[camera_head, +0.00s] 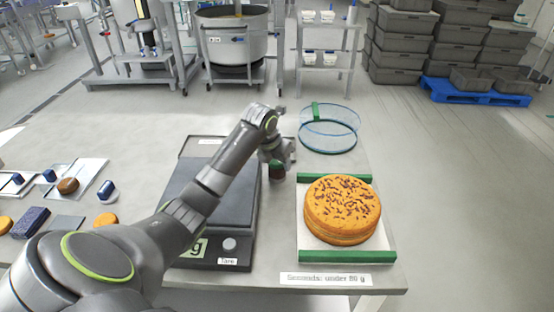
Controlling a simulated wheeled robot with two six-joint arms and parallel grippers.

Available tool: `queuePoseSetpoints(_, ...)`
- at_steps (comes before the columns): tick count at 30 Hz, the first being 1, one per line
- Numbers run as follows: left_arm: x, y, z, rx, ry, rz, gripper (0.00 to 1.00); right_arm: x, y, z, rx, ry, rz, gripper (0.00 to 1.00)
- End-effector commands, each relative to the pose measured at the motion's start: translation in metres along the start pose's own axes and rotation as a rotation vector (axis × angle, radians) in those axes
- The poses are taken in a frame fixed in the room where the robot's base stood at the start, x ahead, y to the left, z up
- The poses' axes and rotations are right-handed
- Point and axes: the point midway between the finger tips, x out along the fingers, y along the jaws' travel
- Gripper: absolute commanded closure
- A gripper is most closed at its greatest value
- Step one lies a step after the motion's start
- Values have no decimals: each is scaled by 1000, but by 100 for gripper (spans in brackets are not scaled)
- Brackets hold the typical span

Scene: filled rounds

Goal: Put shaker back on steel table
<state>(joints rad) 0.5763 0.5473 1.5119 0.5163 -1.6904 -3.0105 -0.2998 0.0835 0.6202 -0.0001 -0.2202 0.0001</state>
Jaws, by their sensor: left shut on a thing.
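The steel table (285,270) fills the middle of the view. My left arm reaches across from the lower left, and my left gripper (279,158) is at the right edge of the scale, near the clear round bin. It is shut on the shaker (277,174), a small dark brown and green piece showing just below the fingers. The gripper hides most of the shaker, and I cannot tell whether its base touches the table. My right gripper is not in view.
A black scale (240,215) lies under my arm. Boards with small items (85,170) lie at left.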

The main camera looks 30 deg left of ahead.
Motion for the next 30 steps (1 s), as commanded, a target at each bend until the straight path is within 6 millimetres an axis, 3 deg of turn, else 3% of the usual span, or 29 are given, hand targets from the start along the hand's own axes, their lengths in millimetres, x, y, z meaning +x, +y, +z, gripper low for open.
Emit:
queuePoseSetpoints(9, 4, 0, -1, 1, -2, 1, 76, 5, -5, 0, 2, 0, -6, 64)
queuePoseSetpoints(10, 2, 0, 0, 0, -2, 1, 47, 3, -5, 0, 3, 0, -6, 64)
queuePoseSetpoints(14, 2, 0, 0, 0, -2, 1, 30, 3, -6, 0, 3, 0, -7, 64)
queuePoseSetpoints(25, -2, 0, 1, 0, -2, 1, 29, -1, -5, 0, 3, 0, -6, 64)
queuePoseSetpoints(30, -26, 1, 2, 2, -8, 3, 29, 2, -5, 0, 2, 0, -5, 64)
